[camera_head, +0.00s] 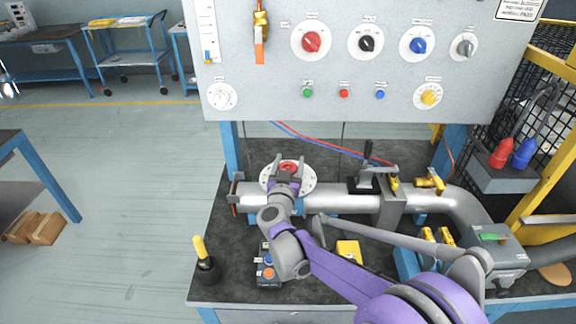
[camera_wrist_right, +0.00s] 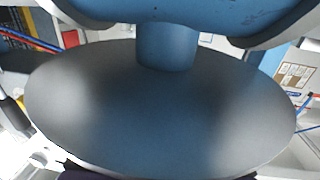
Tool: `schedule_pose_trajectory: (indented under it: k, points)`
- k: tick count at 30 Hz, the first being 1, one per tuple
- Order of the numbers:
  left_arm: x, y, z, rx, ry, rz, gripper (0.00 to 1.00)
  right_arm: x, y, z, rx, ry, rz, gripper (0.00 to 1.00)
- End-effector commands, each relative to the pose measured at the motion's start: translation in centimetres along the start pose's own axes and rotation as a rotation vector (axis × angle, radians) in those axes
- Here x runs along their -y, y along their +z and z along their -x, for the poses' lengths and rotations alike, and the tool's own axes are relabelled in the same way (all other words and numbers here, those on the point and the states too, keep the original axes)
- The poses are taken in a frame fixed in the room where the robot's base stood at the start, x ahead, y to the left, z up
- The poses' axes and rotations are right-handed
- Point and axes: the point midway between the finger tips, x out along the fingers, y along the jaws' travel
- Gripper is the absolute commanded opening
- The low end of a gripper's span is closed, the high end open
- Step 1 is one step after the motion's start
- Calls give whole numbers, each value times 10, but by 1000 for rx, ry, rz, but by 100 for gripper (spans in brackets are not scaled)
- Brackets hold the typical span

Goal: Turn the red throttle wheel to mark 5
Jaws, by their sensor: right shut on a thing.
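The red throttle wheel (camera_head: 288,167) sits above a round white dial plate (camera_head: 306,181) on the grey pipe. Its top shows red at my right gripper (camera_head: 286,176), which is shut on it. In the right wrist view, grey finger parts flank a worn blue body (camera_wrist_right: 190,12) at the top edge. A short blue stem (camera_wrist_right: 166,47) joins it to a broad dark disc (camera_wrist_right: 160,110). That view shows no red on this body. The gripper and wrist cover the near part of the dial, and its marks are too small to read. My left gripper is not in view.
A grey panel (camera_head: 270,95) with coloured knobs stands behind the bench. A black-handled valve (camera_head: 366,180) is right of the wheel. A yellow-handled tool (camera_head: 203,260) stands at the front left. A small button box (camera_head: 268,270) and a yellow item (camera_head: 348,252) lie in front.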

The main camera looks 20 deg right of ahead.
Motion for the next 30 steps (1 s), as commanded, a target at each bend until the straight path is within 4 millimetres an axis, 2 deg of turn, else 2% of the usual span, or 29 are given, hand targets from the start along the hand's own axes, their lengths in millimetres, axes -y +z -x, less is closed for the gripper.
schedule_pose_trajectory:
  k: [3, 9, 21, 30]
  points:
    - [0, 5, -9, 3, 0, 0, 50, 0, 3, 0, 1, 97, -1, 13]
    - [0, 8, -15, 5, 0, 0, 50, -6, 2, 1, 1, 287, 0, 13]
    - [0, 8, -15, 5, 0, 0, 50, -15, 0, 5, 0, 635, 0, 13]
    - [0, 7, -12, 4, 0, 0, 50, -19, 0, 8, -1, 796, 0, 13]
